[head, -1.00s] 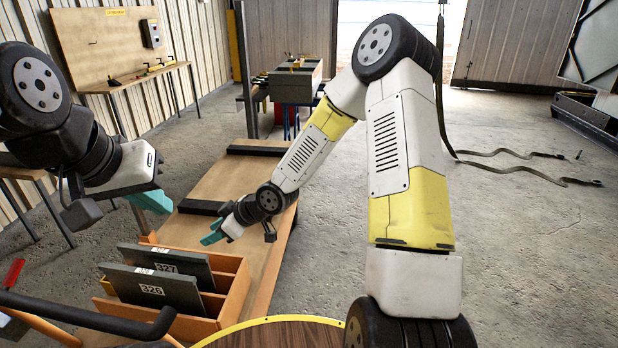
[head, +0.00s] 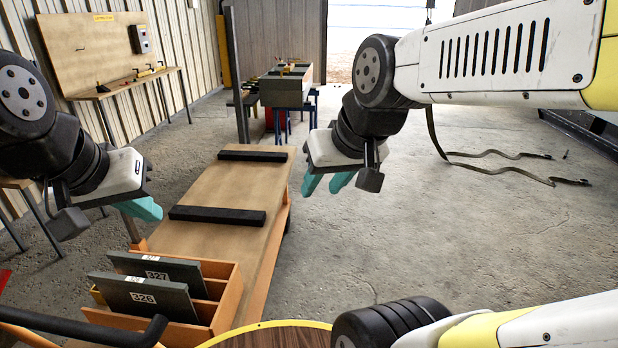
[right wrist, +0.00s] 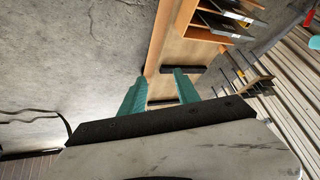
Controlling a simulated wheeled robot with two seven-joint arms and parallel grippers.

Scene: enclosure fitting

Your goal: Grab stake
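I cannot pick out anything clearly as a stake in these views. My right gripper (head: 326,184) hangs in the air at the right edge of the low wooden cart (head: 215,190), its two teal fingers apart with nothing between them. In the right wrist view the fingers (right wrist: 159,78) are also spread and empty, with the cart's edge beyond them.
An orange crate (head: 228,300) with grey panels numbered 327 (head: 160,268) and 326 (head: 145,297) stands at the cart's near end. Two black bars (head: 217,215) lie across the cart. A grey upright post (head: 237,75) stands behind. The floor at right is mostly clear, with a strap (head: 500,160).

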